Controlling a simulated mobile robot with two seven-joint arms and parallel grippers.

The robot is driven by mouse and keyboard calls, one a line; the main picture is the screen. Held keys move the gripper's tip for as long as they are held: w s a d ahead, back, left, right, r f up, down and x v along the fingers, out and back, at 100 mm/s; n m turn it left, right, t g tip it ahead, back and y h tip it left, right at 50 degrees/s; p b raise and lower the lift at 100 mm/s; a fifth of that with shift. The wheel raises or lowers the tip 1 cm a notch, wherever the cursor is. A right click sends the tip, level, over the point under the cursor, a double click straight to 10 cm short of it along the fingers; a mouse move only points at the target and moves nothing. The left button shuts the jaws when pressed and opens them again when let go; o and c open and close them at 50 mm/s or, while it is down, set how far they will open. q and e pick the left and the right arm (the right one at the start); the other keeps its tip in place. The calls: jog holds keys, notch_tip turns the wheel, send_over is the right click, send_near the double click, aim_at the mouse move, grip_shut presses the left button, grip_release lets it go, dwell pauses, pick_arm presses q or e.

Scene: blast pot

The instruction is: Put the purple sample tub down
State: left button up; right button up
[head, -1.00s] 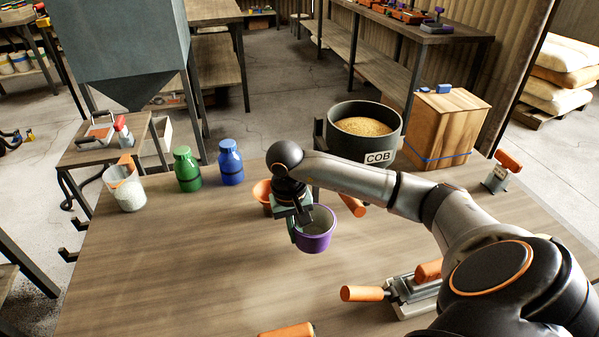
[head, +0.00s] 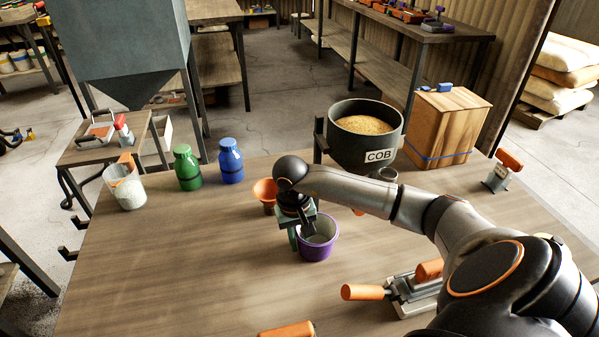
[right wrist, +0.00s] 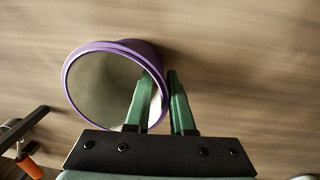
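The purple sample tub (head: 318,248) is at the middle of the table, upright as far as I can tell, with its base at or very close to the tabletop. My right gripper (head: 308,228) is at its left rim in the head view. In the right wrist view the tub (right wrist: 85,55) shows its purple rim and a plain greyish inside. One green finger is inside the tub and the other outside, so my right gripper (right wrist: 160,90) is shut on the tub wall. My left gripper is not in view.
An orange funnel-like cup (head: 265,190) stands just behind the gripper. Blue (head: 230,162) and green (head: 187,168) bottles and a clear beaker (head: 127,188) stand left. An orange-handled tool (head: 405,290) lies front right. The table's left front is clear.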

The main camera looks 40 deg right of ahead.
jog(key=shift+o, duration=0.6)
